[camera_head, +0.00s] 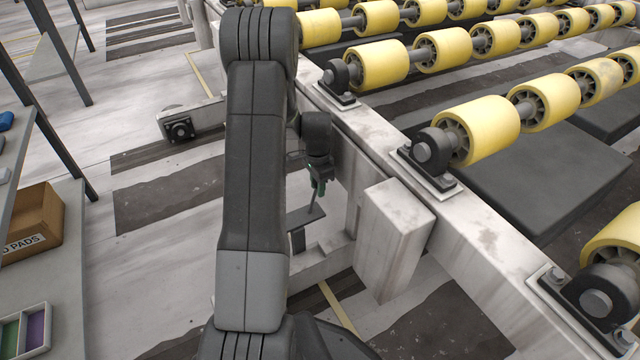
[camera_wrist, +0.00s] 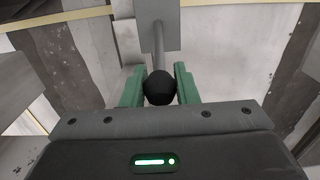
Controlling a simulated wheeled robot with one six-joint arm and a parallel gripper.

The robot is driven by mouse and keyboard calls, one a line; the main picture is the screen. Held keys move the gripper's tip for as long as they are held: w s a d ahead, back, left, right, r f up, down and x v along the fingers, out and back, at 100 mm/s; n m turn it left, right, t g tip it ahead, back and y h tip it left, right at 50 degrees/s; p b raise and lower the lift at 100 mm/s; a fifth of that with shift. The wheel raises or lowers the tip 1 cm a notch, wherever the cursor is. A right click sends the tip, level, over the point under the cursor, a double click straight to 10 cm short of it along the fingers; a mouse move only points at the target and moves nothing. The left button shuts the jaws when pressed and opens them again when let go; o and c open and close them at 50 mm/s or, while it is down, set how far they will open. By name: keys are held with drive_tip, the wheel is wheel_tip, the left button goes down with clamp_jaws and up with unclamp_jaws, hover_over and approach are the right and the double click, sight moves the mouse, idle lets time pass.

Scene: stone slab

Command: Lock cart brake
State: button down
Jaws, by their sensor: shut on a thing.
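The brake lever is a thin grey rod (camera_wrist: 159,45) with a round black knob (camera_wrist: 160,92) in the wrist view. It rises from a flat grey plate (camera_wrist: 172,14). In the head view, the lever's rod (camera_head: 315,207) and the dark plate (camera_head: 299,219) show low beside the pale cart frame (camera_head: 362,135). My gripper (camera_head: 318,186) points down there, left of the frame. Its green fingers (camera_wrist: 160,80) are shut on the knob, one on each side. The knob is hidden between the fingers in the head view.
The cart carries rows of yellow rollers (camera_head: 480,130) at the right. A pale block (camera_head: 392,235) juts out close to my gripper's right. A dark caster wheel (camera_head: 180,130) stands on the floor at left. A shelf with a cardboard box (camera_head: 38,222) lines the left edge.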

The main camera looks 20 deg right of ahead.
drive_tip(key=shift+a+r+p, duration=0.35)
drive_tip(key=shift+a+p, duration=0.05)
drive_tip(key=shift+a, duration=0.4)
drive_tip(key=shift+s+a+f+p, duration=0.15)
drive_tip(key=shift+a+p, duration=0.1)
drive_tip(key=shift+a, duration=0.7)
drive_tip(key=shift+s+a+f+p, duration=0.15)
drive_tip(key=shift+a+p, duration=0.1)
drive_tip(key=shift+a, duration=0.65)
drive_tip(key=shift+a+f+p, duration=0.15)
drive_tip(key=shift+a+p, duration=0.1)
drive_tip(key=shift+a, duration=0.7)
drive_tip(key=c, duration=1.1)
unclamp_jaws()
